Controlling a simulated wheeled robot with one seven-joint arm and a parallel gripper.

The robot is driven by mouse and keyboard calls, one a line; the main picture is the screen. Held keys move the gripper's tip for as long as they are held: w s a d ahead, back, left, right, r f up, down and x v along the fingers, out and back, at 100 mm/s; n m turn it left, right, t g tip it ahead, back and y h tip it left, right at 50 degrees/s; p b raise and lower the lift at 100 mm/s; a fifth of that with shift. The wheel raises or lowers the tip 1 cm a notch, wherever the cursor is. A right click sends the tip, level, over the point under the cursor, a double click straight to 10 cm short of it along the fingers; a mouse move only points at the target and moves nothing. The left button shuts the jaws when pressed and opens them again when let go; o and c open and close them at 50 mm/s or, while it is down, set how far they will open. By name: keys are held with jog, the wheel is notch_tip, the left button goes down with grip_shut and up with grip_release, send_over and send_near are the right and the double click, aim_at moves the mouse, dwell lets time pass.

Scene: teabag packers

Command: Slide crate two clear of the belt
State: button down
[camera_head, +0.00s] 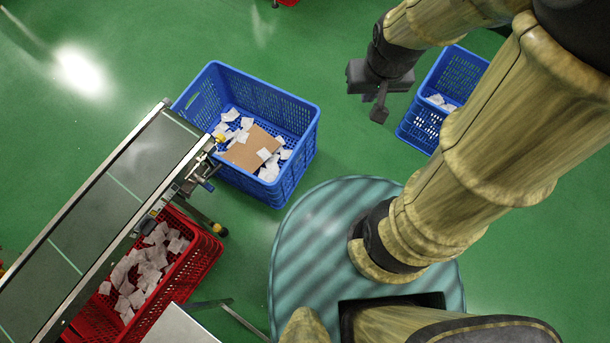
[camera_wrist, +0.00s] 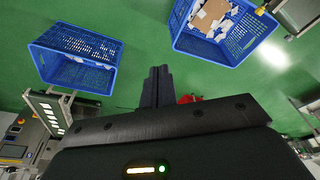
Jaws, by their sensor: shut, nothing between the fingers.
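A blue crate (camera_head: 302,112) stands on the floor at the end of the conveyor belt (camera_head: 130,165); its left corner lies close by the belt's end. It holds white teabags and a brown cardboard piece (camera_head: 254,148). A second blue crate (camera_head: 415,130) stands to the right, partly hidden behind my arm, with a few white teabags in it. I cannot tell which is crate two. My gripper (camera_head: 380,108) is shut and empty, above the floor between the two crates. In the wrist view the shut fingers (camera_wrist: 157,85) point between one blue crate (camera_wrist: 75,75) and another (camera_wrist: 213,50).
A red crate (camera_head: 212,250) full of white teabags stands beside the belt at lower left. A metal table corner (camera_head: 185,325) is at the bottom. Green floor (camera_head: 340,60) is clear behind and between the blue crates.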

jog(key=w+a+f+m+t+y+b, duration=0.1)
jog(key=f+m+b, duration=0.7)
jog(key=f+b, duration=0.8)
jog(key=w+a+f+m+t+y+b, duration=0.1)
jog(key=w+f+m+y+b, duration=0.2)
jog(key=f+b, duration=1.3)
jog(key=w+a+f+m+t+y+b, duration=0.1)
jog(key=w+f+m+b, duration=0.5)
jog(key=f, duration=4.9)
jog(key=a+m+y+b, duration=0.1)
jog(key=m+y+b, duration=0.1)
jog(key=m+b, duration=0.6)
jog(key=shift+w+m+b, duration=0.25)
jog(key=shift+m+b, duration=0.05)
jog(key=shift+b, duration=1.15)
